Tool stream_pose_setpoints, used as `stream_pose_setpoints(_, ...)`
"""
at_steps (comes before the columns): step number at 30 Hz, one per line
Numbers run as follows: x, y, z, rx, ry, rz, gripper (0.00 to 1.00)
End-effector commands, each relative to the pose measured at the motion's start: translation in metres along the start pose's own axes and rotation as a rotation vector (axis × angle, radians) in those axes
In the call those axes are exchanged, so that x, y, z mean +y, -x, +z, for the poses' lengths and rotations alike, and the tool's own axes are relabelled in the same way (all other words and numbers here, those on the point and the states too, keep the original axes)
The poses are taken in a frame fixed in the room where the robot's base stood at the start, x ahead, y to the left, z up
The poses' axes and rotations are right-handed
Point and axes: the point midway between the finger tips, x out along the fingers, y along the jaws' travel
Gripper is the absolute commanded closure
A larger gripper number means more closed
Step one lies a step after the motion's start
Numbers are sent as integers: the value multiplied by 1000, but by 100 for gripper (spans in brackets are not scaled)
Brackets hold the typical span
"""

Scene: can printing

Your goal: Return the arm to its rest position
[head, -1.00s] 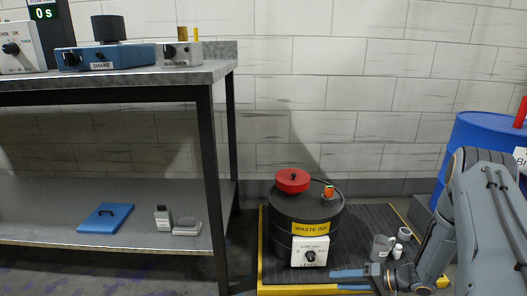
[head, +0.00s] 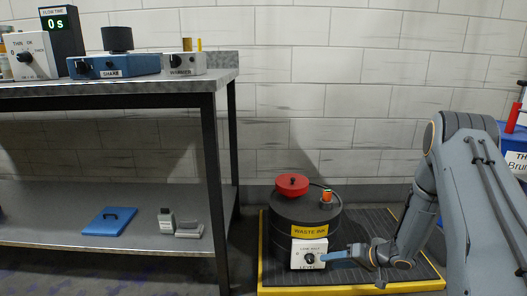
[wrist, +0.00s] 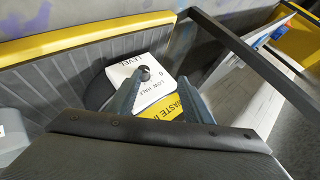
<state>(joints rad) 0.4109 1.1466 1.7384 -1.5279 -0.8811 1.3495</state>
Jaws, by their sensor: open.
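My arm (head: 412,215) reaches down from the right in the head view, bent at the elbow. My gripper (head: 322,256) is low in front of the black waste ink drum, pointing left toward its white level box (head: 306,256). In the wrist view my gripper (wrist: 164,82) has its two blue-grey fingers spread apart, with nothing held. The level box with its dark knob (wrist: 144,73) shows between and beyond the fingers. I cannot tell whether a fingertip touches the box.
The waste ink drum (head: 293,216), with a red cap (head: 292,185), stands on a yellow-edged dark mat (head: 376,277). A metal bench (head: 216,150) is at left, bearing the shaker (head: 130,64) and warmer (head: 185,65). A blue barrel (head: 511,138) is partly hidden behind my arm.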

Motion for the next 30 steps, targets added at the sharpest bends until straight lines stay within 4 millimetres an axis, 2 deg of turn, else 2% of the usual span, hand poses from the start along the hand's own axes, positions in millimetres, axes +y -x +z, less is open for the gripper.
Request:
stream_pose_setpoints(5, -47, -1, -45, 47, 121, 128, 54)
stream_pose_setpoints(9, -99, 4, -75, 79, 224, 261, 54)
stream_pose_setpoints(13, -151, 16, -88, 90, 299, 372, 54)
stream_pose_setpoints(16, -191, 27, -86, 83, 345, 449, 54)
stream_pose_setpoints(20, -242, 47, -71, 54, 388, 532, 54)
stream_pose_setpoints(23, -279, 64, -49, 16, 414, 582, 54)
stream_pose_setpoints(26, -314, 84, -19, -37, 432, 618, 54)
stream_pose_setpoints(30, -359, 113, 35, -136, 454, 640, 54)
